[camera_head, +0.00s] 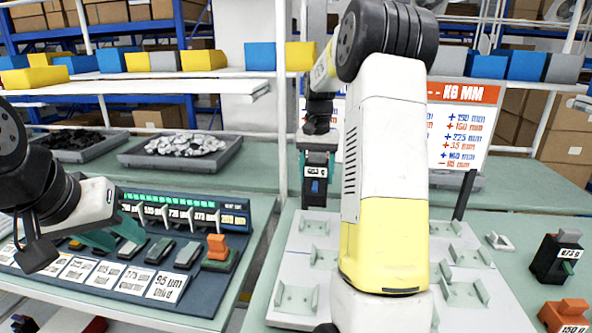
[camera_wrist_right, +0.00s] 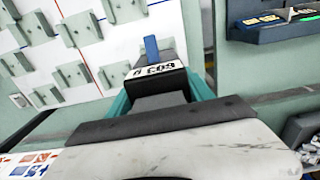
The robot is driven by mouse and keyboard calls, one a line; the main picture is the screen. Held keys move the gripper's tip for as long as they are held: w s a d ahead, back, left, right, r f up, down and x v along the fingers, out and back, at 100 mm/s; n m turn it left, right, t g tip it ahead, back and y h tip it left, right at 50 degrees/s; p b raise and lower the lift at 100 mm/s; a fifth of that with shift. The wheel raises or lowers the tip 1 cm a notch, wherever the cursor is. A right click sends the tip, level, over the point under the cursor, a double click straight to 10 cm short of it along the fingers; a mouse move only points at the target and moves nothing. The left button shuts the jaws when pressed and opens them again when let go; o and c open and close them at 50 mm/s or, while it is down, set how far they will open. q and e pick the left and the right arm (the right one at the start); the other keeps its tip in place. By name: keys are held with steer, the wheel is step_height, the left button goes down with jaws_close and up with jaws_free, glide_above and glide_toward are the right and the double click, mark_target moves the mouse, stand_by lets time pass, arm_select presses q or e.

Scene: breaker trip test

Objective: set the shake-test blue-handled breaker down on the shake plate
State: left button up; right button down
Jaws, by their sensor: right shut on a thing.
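My right gripper (camera_head: 318,158) points down and is shut on a black breaker (camera_head: 315,196) with a blue handle. It holds the breaker over the far left part of the white shake plate (camera_head: 306,275). In the right wrist view the breaker's white label (camera_wrist_right: 155,69) and blue handle (camera_wrist_right: 151,48) show between the teal fingers. The plate, with grey brackets and coloured lines, lies beyond it at the left (camera_wrist_right: 95,25). I cannot tell the exact height of the breaker above the plate. My left gripper (camera_head: 118,234), its teal fingers apart, is over the dark panel at the left.
A dark panel (camera_head: 196,297) at the left carries several labels, grey blocks and an orange-handled breaker (camera_head: 217,250). A black breaker (camera_head: 553,262) and an orange one (camera_head: 566,314) stand right of the plate. A grey tray (camera_head: 225,158) is behind. My right arm hides the plate's middle.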

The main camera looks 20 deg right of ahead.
mark_target(316, 202)
stand_by(0.3)
steer(key=shift+s+f, duration=0.1)
steer(key=shift+f, duration=2.7)
steer(key=shift+f, duration=1.85)
steer(key=shift+c, duration=1.6)
jaws_free()
steer(key=shift+r, duration=3.9)
